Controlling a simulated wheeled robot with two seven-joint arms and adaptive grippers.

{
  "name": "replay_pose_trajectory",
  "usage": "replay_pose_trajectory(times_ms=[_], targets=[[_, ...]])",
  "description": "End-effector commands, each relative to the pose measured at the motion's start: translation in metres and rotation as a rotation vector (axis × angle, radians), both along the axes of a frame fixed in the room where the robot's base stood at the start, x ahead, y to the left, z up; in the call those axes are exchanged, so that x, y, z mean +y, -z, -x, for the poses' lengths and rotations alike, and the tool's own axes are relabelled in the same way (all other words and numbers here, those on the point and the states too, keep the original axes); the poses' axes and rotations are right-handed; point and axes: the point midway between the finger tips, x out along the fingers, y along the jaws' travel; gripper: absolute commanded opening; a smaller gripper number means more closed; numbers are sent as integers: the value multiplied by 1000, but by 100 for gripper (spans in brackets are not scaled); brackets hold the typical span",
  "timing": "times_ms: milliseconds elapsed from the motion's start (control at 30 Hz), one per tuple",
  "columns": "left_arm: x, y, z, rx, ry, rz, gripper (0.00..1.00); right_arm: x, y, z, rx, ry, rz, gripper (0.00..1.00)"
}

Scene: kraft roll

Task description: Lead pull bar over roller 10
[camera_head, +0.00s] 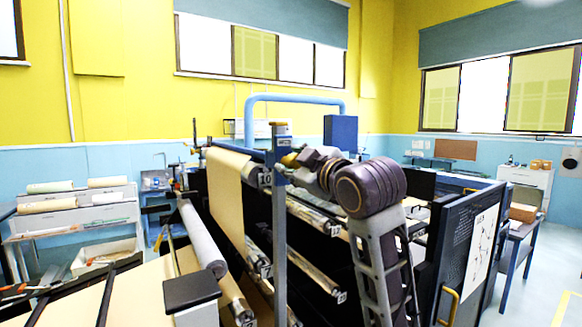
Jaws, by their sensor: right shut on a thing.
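The right gripper (290,160) is at the near end of a blue bar, which I take to be the pull bar (238,149). It is shut on the bar's end; the fingertips are small and partly hidden by the wrist. The bar runs away to the upper left, level with the top of the machine. A tan kraft web (226,200) hangs below it on the left side. Roller 10 (264,178), with its number on the near end, lies just below the bar and gripper. Whether bar and roller touch cannot be told. I cannot make out my left gripper.
A grey upright post (279,235) stands in front of the roller ends. Lower numbered rollers (320,220) lie to the right and below. A black panel door (468,260) stands at right. A shelf with paper rolls (75,215) is at left.

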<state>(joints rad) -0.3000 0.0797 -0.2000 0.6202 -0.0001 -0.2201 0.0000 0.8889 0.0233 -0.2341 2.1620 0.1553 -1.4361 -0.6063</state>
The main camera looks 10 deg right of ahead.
Motion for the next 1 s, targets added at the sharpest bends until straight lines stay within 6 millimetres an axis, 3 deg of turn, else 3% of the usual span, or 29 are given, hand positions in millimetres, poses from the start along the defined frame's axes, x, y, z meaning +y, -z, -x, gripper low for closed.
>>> replay_pose_trajectory(times_ms=[467,1000], targets=[[0,1,0,0,0,0,0,-4,2,-1,-1,1,-1,1],[0,10,0,0,0,0,0,-25,20,-11,3,2,-1,1]])
